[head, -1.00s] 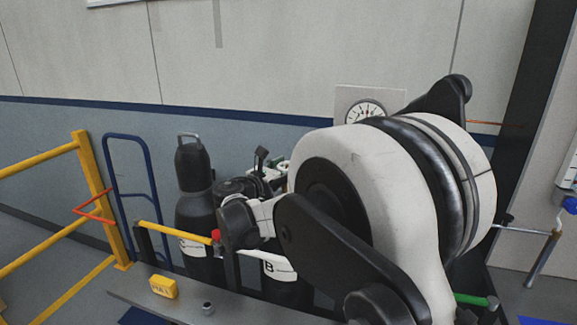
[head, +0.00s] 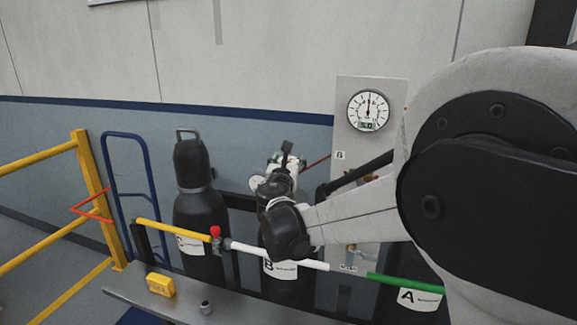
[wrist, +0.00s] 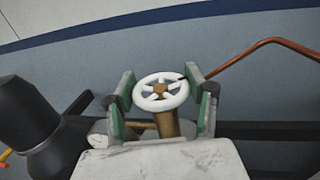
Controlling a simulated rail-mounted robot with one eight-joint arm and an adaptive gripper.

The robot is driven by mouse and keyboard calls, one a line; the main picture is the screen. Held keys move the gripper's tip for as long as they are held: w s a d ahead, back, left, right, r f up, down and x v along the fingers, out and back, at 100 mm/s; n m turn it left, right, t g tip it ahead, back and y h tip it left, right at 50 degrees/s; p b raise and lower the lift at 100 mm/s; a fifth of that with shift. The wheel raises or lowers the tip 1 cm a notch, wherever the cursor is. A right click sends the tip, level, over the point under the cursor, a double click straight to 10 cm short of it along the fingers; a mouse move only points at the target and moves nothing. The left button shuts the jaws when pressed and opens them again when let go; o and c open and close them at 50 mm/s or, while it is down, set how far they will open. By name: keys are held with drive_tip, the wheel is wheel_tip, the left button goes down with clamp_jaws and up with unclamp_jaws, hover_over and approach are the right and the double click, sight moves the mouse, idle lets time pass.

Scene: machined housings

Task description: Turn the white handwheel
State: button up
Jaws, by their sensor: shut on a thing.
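The white handwheel (wrist: 174,101) shows in the wrist view as a spoked ring with a brass hub on a brass stem. My gripper (wrist: 159,88) has one green-and-grey finger on each side of the wheel and is shut on its rim. A small dark mark shows on the rim by the right finger. In the head view my gripper (head: 285,162) is above cylinder B (head: 284,268), and my wrist hides most of the wheel there.
A panel with a round gauge (head: 368,111) stands right of my gripper. Cylinder C (head: 195,212) is to the left, and cylinder A (head: 412,299) to the right. A yellow, white and green bar (head: 330,266) crosses in front. A copper pipe (wrist: 264,46) rises right of the wheel.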

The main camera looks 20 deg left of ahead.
drive_tip(key=n+g+y, duration=0.1)
drive_tip(key=y, duration=0.1)
drive_tip(key=n+y+b, duration=0.1)
drive_tip(key=n+y, duration=0.1)
drive_tip(key=y, duration=0.1)
drive_tip(key=shift+d+f+n+g, duration=0.1)
drive_tip(key=shift+n+g, duration=0.2)
drive_tip(key=shift+g, duration=0.1)
drive_tip(key=shift+n+g+y+b, duration=0.7)
drive_tip(key=shift+n+g+y, duration=0.85)
drive_tip(key=shift+y, duration=0.65)
drive_tip(key=shift+a+n+g, duration=0.2)
drive_tip(key=shift+n+g, duration=0.05)
drive_tip(key=o, duration=1.2)
drive_tip(key=shift+v, duration=3.8)
